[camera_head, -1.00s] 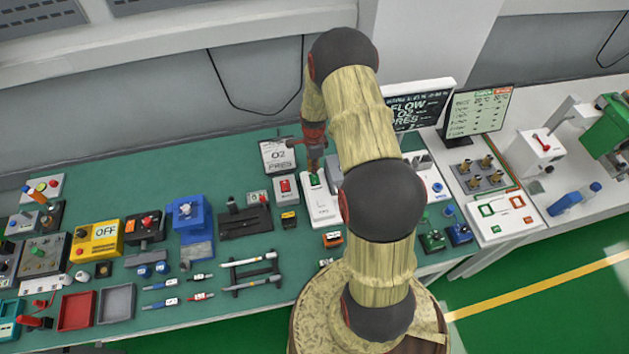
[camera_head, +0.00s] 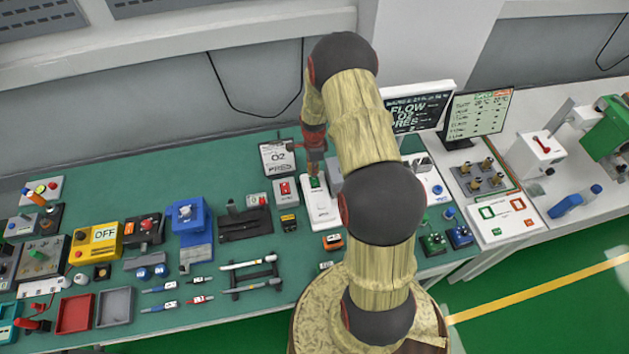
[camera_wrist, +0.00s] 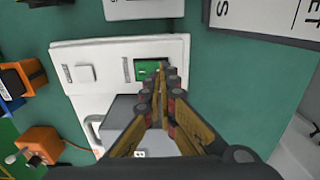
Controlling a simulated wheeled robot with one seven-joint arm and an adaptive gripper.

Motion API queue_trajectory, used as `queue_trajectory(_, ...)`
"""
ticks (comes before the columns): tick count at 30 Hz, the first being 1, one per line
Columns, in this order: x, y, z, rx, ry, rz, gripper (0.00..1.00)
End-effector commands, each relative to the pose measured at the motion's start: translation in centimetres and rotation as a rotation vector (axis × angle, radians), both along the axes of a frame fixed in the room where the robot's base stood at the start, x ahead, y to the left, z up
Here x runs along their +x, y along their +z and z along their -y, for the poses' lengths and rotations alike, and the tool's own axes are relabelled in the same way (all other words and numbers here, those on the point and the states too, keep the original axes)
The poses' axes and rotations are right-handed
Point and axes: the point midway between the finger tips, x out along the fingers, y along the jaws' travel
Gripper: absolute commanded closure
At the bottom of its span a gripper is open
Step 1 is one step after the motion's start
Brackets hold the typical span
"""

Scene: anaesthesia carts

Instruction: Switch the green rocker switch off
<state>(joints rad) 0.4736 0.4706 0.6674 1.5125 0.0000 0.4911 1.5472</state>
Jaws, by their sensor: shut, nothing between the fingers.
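The green rocker switch (camera_head: 315,182) is set in the upper part of a white plate (camera_head: 321,208) on the green bench. In the wrist view the green switch (camera_wrist: 147,69) sits in a dark frame on the white plate (camera_wrist: 90,57). My gripper (camera_wrist: 163,72) is shut and empty, with its fingertips at the right edge of the switch and covering part of it. I cannot tell whether the tips touch it. In the head view my gripper (camera_head: 314,170) points down just above the switch.
A grey box (camera_wrist: 115,115) lies close beside the fingers in the wrist view. An orange box (camera_wrist: 40,142) is at lower left.

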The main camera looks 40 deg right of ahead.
Motion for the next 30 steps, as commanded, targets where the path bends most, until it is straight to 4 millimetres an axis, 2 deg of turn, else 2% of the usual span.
queue_trajectory(30, 0.0, -0.72, 0.0, 0.0, 0.0, 0.0, 1.0)
